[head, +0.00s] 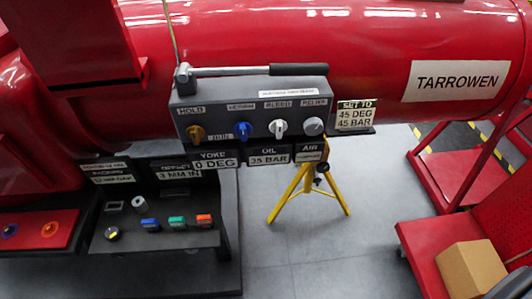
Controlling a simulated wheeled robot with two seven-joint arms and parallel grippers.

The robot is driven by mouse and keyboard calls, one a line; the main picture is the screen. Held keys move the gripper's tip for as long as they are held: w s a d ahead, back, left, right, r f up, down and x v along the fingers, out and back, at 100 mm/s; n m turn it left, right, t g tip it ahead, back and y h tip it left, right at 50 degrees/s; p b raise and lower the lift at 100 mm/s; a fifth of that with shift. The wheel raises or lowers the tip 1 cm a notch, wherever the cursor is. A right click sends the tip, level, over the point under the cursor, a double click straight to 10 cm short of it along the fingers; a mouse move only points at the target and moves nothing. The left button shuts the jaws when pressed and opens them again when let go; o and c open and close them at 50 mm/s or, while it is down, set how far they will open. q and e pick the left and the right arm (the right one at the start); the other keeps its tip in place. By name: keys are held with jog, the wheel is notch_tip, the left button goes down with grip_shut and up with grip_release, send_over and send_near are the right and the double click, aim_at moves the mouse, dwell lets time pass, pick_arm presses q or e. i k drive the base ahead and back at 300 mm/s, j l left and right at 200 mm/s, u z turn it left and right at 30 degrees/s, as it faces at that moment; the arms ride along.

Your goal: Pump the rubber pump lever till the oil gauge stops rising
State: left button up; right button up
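The pump lever (235,71) lies nearly level along the top of a grey control box (250,92). It is a silver rod with a black rubber grip (299,69) at its right end and a pivot block (183,78) at its left end. The oil gauge plate (269,155) under the box reads "OIL 35 BAR". A plate (356,115) at the right reads "SET TO 45 DEG 45 BAR". The yoke plate (215,160) reads "0 DEG". Neither of my grippers can be made out in the head view, and nothing touches the lever.
The box front has an orange knob (196,133), a blue knob (243,129) and paler knobs. A large red cylinder (400,50) runs behind it. A yellow stand (305,190) is below. A cardboard box (471,269) sits lower right. Grey floor (350,245) lies between.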

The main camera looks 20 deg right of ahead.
aim_at(278, 70)
jog(key=l+u, duration=0.3)
jog(key=l, duration=0.15)
jog(key=i+l+u, duration=0.1)
jog(key=l+u, duration=0.55)
jog(key=l, duration=0.25)
jog(key=k+l+u, duration=0.15)
jog(key=l+u, duration=0.15)
jog(key=k+l+u, duration=0.15)
jog(key=l+u, duration=0.15)
jog(key=l, duration=0.25)
jog(key=k+l+u, duration=0.15)
jog(key=l+u, duration=0.2)
